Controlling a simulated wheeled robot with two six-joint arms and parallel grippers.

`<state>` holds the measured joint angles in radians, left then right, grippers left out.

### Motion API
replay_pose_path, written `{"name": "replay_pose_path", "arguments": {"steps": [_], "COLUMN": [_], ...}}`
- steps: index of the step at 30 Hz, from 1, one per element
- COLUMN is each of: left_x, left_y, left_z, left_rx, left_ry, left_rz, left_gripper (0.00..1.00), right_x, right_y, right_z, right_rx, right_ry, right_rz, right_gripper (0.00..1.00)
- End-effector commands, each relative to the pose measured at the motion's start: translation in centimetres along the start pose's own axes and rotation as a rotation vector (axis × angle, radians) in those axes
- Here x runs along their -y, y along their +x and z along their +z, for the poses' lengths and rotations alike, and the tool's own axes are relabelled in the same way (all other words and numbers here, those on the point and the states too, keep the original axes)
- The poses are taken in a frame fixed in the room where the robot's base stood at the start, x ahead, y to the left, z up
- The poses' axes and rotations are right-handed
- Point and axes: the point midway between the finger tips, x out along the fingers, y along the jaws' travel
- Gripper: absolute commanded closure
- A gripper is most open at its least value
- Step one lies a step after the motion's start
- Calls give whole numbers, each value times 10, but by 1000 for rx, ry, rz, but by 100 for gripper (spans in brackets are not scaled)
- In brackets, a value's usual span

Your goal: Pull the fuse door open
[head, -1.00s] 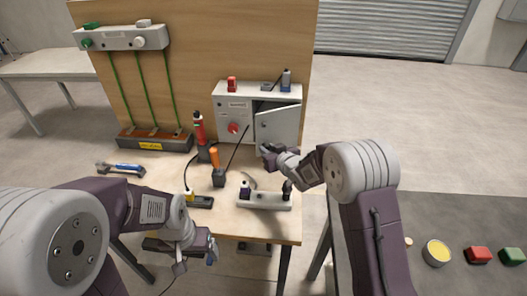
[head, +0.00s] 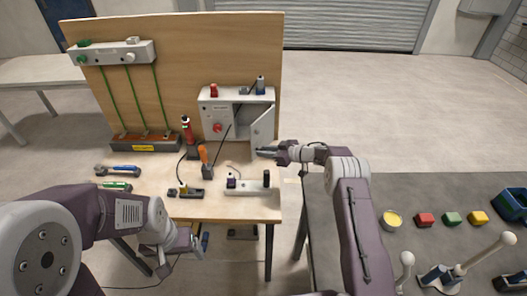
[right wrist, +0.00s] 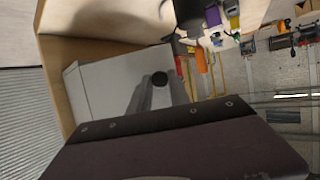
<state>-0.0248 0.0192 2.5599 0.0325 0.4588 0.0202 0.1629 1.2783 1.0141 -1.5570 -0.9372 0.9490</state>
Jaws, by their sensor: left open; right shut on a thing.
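The grey fuse door (head: 262,127) hangs partly open on the right side of the white cabinet (head: 215,112), with the dark interior showing to its left. My right gripper (head: 263,152) is shut at the door's lower front edge. In the right wrist view the door panel (right wrist: 100,85) fills the middle, and a round black knob (right wrist: 160,78) shows at the grey fingertips (right wrist: 152,90). The exact grip on the knob is partly hidden. My left gripper (head: 182,257) is open and empty, low in front of the bench's front edge.
The bench (head: 150,208) carries screwdrivers (head: 204,155), a red-handled tool (head: 187,130) and a white block fixture (head: 245,188) below the door. A grey table (head: 400,195) at the right holds coloured blocks (head: 452,218). Open floor lies behind it.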

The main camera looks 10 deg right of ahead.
Motion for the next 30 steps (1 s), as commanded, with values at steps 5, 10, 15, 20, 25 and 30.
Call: {"name": "replay_pose_path", "arguments": {"steps": [5, 10, 15, 20, 25, 30], "left_x": [0, 0, 0, 0, 0, 0], "left_y": [0, 0, 0, 0, 0, 13], "left_z": [0, 0, 0, 0, 0, 1], "left_rx": [0, 0, 0, 0, 0, 0], "left_ry": [0, 0, 0, 0, 0, 0], "left_rz": [0, 0, 0, 0, 0, 0], "left_gripper": [20, 20, 20, 20, 20, 20], "right_x": [-1, -1, -1, -1, 2, 12], "right_y": [-1, -1, -1, -1, 4, 21], "right_z": [-1, -1, -1, 0, -2, -4], "right_rx": [-2, -2, -1, -1, 0, 1], "right_ry": [-1, -1, -1, 0, 10, 59], "right_rz": [1, 1, 1, 1, 23, 136], "right_gripper": [100, 100, 57, 57, 57, 57]}}
